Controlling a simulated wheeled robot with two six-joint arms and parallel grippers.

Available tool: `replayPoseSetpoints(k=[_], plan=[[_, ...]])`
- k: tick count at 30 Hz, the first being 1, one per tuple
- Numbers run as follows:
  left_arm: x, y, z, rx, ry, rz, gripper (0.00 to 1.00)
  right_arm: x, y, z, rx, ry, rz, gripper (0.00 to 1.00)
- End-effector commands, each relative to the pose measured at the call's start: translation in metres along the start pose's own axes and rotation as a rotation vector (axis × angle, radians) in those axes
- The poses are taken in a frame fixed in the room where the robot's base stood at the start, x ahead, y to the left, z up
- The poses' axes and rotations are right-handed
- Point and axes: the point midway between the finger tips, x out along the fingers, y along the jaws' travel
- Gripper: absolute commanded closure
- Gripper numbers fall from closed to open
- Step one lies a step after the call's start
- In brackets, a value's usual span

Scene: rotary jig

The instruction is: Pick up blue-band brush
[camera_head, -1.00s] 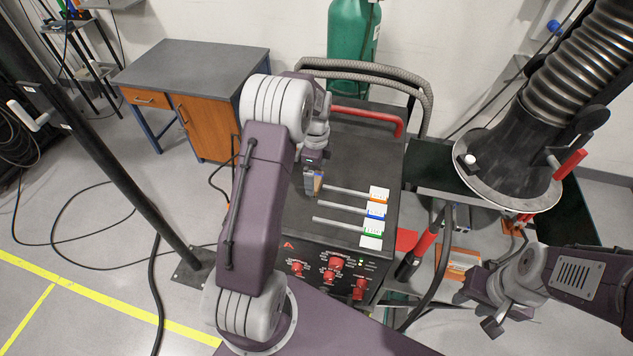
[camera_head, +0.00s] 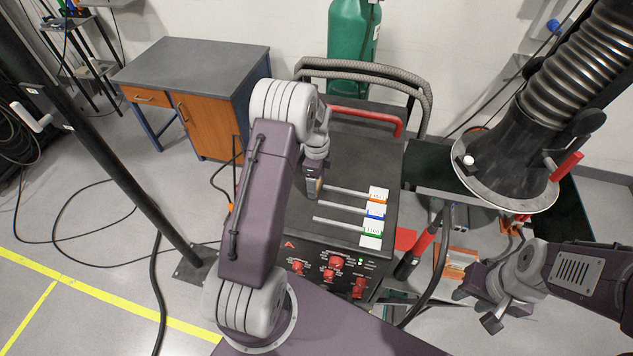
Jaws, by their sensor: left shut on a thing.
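Three brushes lie in a row on the dark cart top, each with a thin pale handle pointing left and a white head at right. The blue-band brush (camera_head: 345,208) is the middle one, between the orange-band brush (camera_head: 346,191) and the green-band brush (camera_head: 340,223). My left gripper (camera_head: 312,196) is low at the left end of the blue-band brush's handle and is shut on it; its fingers hide the handle's tip. The brush still looks level with the others. My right gripper (camera_head: 477,312) is open and empty at the lower right, away from the brushes.
The cart's front has a panel with red knobs (camera_head: 337,261). A red handle bar (camera_head: 365,114) and a grey hose lie behind the cart top. A large ribbed duct (camera_head: 575,70) stands at right. The cart top behind the brushes is clear.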

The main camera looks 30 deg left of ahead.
Motion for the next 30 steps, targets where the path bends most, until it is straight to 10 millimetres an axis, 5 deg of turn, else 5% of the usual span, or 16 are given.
replayPoseSetpoints(k=[7, 20, 30], plan=[[-0.033, -0.002, 0.000, 0.000, 0.000, -0.008, 0.65, 0.019, 0.000, 0.002, 0.000, 0.000, 0.000, 0.64], [-0.093, -0.036, -0.091, 0.004, 0.001, -0.004, 0.65, 0.039, 0.001, 0.004, 0.000, 0.000, 0.000, 0.64], [-0.107, -0.043, -0.109, -0.001, 0.000, 0.001, 0.65, 0.037, 0.001, 0.004, 0.000, 0.000, 0.000, 0.64]])
